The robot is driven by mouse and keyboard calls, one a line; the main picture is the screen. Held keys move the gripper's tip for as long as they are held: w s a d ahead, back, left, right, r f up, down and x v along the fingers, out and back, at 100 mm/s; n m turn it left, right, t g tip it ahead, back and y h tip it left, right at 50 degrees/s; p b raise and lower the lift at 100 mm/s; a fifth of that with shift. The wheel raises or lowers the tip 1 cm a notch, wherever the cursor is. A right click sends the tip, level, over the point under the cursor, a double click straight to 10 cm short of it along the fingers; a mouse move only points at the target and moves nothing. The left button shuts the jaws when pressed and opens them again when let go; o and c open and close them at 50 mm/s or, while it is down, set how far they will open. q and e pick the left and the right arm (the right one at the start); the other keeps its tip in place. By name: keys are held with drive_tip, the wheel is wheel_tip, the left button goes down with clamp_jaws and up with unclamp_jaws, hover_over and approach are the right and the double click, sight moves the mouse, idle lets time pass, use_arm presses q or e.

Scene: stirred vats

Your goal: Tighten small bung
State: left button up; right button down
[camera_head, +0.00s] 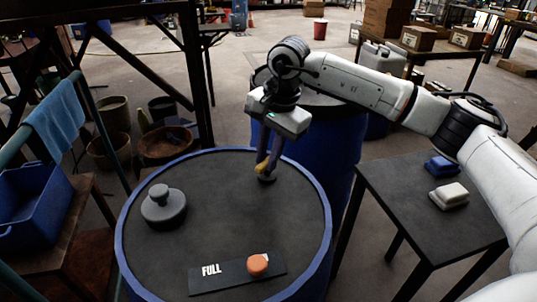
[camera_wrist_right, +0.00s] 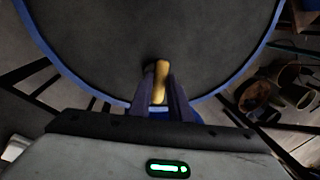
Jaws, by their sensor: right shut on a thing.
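The small bung (camera_head: 266,178) sits in the dark top of the blue-rimmed drum (camera_head: 215,235), toward its back right. My right gripper (camera_head: 266,166) reaches down over it from above. Its two fingers are shut on the bung's yellow upper part, which also shows between them in the right wrist view (camera_wrist_right: 161,72). The fingers hide part of the bung, and I cannot tell how far it is seated. A larger grey bung (camera_head: 163,208) with a knob is on the left of the drum top. My left gripper is not in view.
A dark strip marked FULL (camera_head: 225,272) lies at the front of the drum top with an orange round piece (camera_head: 257,264) on it. A second blue drum (camera_head: 320,140) stands close behind. A side table (camera_head: 420,210) holds blue and white folded cloths. The drum top's middle is clear.

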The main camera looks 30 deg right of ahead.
drive_tip(key=m, duration=0.2)
drive_tip(key=shift+w+m, duration=0.1)
drive_tip(key=shift+m, duration=0.3)
drive_tip(key=shift+a+m+h, duration=0.1)
drive_tip(key=shift+m+h, duration=0.4)
drive_tip(key=shift+m, duration=0.7)
drive_tip(key=shift+w+m+p, duration=0.1)
drive_tip(key=shift+m+p, duration=0.2)
drive_tip(key=shift+m, duration=0.8)
drive_tip(key=c, duration=1.6)
unclamp_jaws()
drive_tip(key=shift+c, duration=0.2)
drive_tip(key=shift+r, duration=0.1)
